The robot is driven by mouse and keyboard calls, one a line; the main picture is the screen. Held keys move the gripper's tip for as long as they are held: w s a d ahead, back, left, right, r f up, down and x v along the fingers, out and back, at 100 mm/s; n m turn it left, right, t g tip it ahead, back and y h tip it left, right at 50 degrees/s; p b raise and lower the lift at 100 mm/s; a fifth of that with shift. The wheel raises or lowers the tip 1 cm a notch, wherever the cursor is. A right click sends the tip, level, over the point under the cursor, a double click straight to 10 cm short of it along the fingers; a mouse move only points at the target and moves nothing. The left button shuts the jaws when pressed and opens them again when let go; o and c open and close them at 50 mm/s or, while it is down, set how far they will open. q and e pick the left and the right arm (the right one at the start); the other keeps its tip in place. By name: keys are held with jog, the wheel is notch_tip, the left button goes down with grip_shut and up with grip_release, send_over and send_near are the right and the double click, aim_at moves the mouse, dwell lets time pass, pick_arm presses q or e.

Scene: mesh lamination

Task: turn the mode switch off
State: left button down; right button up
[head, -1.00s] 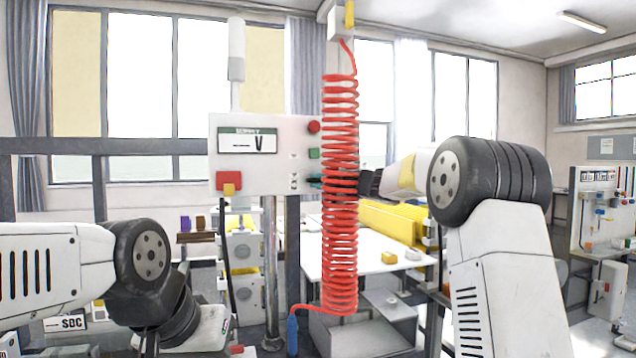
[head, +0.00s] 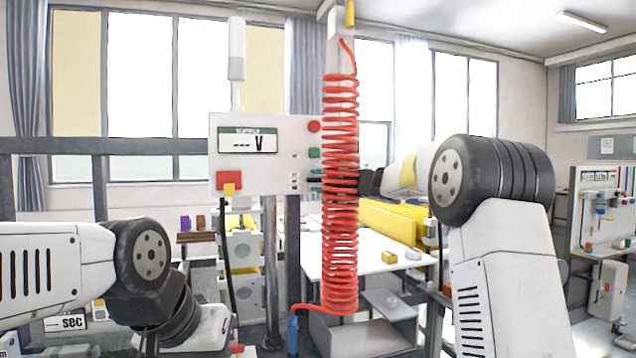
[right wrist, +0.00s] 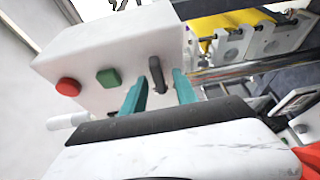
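The white control box (head: 262,157) hangs ahead of me, its supply display (head: 248,142) reading dashes and a V. In the right wrist view the mode switch appears as a dark upright lever (right wrist: 157,75) on the box face, beside a green button (right wrist: 109,78) and a red button (right wrist: 68,87). My right gripper (right wrist: 160,88) has its teal fingers apart, one on each side of the lever, with gaps visible. In the head view that gripper (head: 316,184) is at the box's right edge, partly behind the red coil. My left gripper is not visible; only its arm shows.
A red coiled hose (head: 341,220) hangs in front of my right gripper and wrist. A white table (head: 312,262) with yellow parts stands behind. A square red and yellow switch (head: 229,182) sits at the box's lower left.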

jog(key=v, duration=0.7)
jog(key=shift+s, duration=0.2)
jog(key=shift+d, duration=0.1)
jog(key=s+d+m+t+h, duration=0.3)
jog(key=s+d+m+h, duration=0.6)
jog(key=d+m, duration=0.4)
jog(key=s+a+f+m+g, duration=0.1)
jog(key=s+f+m+g, duration=0.2)
jog(key=s+f, duration=0.4)
jog(key=s+a+f+m+g, duration=0.1)
jog(key=s+f+m+g, duration=0.3)
jog(key=s+f, duration=0.4)
jog(key=s+a+f+m+g, duration=0.2)
jog(key=s+f+m, duration=0.3)
jog(key=s, duration=1.2)
notch_tip(320, 180, down, 3)
jog(key=shift+f+m+g+h, duration=0.1)
jog(key=shift+m+g+h, duration=0.2)
jog(key=shift+g, duration=0.4)
